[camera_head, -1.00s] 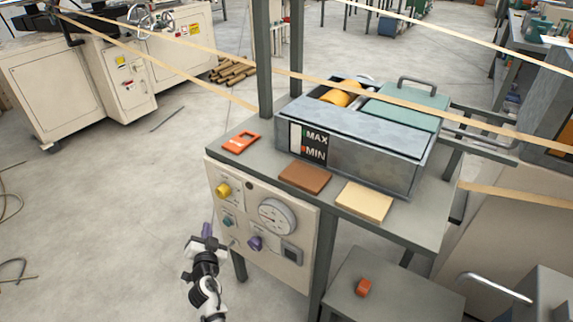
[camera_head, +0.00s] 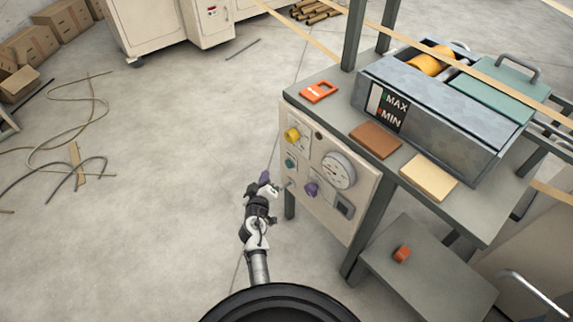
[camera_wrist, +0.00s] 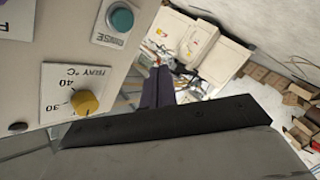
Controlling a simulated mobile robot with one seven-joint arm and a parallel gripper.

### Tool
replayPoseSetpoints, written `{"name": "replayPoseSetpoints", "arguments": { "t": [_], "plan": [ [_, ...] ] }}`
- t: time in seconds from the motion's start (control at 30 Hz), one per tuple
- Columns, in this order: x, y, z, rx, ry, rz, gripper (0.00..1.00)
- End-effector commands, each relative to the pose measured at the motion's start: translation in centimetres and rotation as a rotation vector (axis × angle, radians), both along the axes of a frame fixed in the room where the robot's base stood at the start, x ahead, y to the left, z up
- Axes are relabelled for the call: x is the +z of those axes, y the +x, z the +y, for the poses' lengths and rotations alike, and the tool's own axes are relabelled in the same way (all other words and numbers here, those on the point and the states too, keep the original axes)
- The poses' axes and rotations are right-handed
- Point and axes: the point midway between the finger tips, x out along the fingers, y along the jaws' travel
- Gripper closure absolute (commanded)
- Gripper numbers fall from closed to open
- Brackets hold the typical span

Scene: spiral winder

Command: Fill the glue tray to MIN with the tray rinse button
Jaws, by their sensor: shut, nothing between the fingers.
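The glue tray (camera_head: 450,128) is a grey metal box on the table, with a MAX/MIN level label (camera_head: 387,107) on its front; I cannot read the level. A teal button (camera_head: 289,162) sits on the cream panel below, under a yellow knob. The wrist view shows this teal button (camera_wrist: 121,18) on a plate that reads RINSE. My gripper (camera_head: 266,178) has purple fingers, shut and empty, just left of the panel and a little apart from the button. In the wrist view, the fingers (camera_wrist: 160,70) lie right of the panel, pointing past its edge.
The panel also carries a yellow knob (camera_head: 292,134), marked with °C in the wrist view, a gauge (camera_head: 338,170), a purple knob (camera_head: 311,188) and a dark switch (camera_head: 344,207). A grey stand (camera_head: 425,270) is at the lower right.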

Motion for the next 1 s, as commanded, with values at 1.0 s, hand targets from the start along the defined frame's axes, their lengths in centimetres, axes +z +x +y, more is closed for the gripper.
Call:
{"name": "replayPoseSetpoints", "arguments": {
  "t": [1.0],
  "plan": [
    [-2.6, -0.8, 0.9, 0.265, -1.71, 0.27, 1.0]
  ]
}}
